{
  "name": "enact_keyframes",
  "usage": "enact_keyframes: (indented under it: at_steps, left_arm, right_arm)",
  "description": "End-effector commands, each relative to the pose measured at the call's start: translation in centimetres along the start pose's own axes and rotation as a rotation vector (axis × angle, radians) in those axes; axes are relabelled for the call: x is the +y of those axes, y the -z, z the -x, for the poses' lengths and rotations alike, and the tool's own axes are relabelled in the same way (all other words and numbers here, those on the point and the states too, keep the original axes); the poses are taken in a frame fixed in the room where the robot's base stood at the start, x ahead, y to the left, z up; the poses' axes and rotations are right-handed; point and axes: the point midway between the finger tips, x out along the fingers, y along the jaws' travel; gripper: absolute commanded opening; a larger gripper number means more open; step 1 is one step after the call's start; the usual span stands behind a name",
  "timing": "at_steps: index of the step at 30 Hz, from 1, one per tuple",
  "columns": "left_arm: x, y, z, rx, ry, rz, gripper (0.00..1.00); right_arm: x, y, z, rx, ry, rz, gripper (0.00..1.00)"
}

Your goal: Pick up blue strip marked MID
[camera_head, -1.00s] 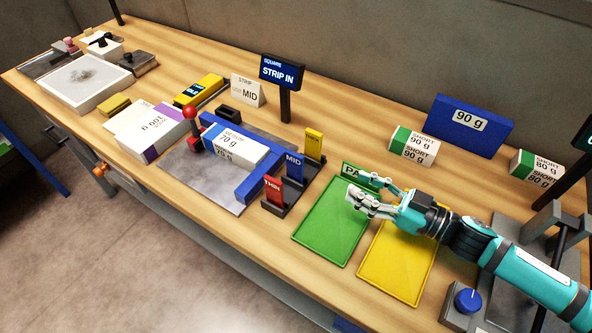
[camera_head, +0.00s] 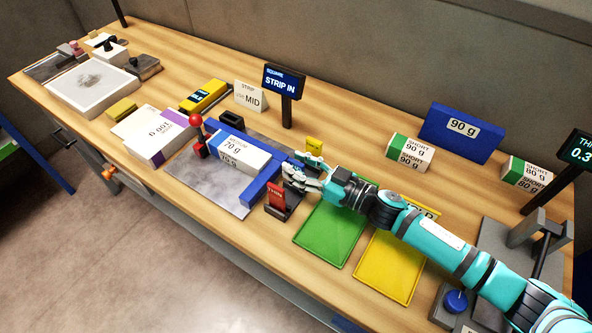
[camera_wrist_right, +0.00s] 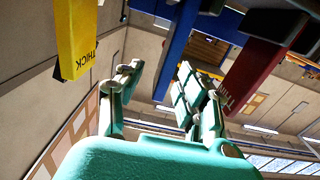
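The blue strip (camera_wrist_right: 178,45) stands in the small dark rack between the red THIN strip (camera_head: 277,194) and the yellow THICK strip (camera_head: 314,147). In the head view my right gripper (camera_head: 290,178) is at the rack and covers most of the blue strip, so its MID label is hidden. In the right wrist view the gripper (camera_wrist_right: 160,90) is open, and the blue strip shows in the gap between its fingers. I cannot tell whether they touch it. The red and yellow strips flank the fingers there. My left gripper is not in view.
A blue square frame (camera_head: 262,186) with a 70 g ream (camera_head: 240,153) lies left of the rack. Green (camera_head: 330,235) and yellow (camera_head: 390,268) trays lie under and beside my right arm. A STRIP IN sign (camera_head: 284,82) and a MID card (camera_head: 250,97) stand behind.

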Motion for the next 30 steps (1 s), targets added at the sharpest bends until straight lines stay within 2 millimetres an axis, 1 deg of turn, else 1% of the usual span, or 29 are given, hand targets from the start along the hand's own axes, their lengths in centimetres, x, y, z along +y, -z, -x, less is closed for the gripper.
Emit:
enact_keyframes:
  at_steps: [1,3,9,11,18,30]
  left_arm:
    - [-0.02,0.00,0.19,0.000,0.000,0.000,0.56]
    - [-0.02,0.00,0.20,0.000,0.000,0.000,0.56]
    - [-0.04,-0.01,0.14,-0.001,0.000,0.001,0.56]
    - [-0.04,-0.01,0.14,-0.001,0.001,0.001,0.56]
    - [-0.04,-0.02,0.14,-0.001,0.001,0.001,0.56]
    - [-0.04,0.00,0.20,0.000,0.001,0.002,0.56]
  right_arm:
    - [-0.05,0.04,-0.45,0.000,0.001,-0.002,0.38]
    - [-0.06,-0.06,-0.71,-0.001,0.001,-0.002,0.38]
    - [-0.06,-0.12,-0.73,-0.001,0.001,-0.002,0.38]
    - [-0.05,-0.11,-0.72,-0.001,0.001,-0.002,0.31]
    - [-0.05,-0.11,-0.70,-0.001,0.001,-0.001,0.00]
    - [-0.04,-0.03,-0.69,-0.001,0.001,-0.001,0.00]
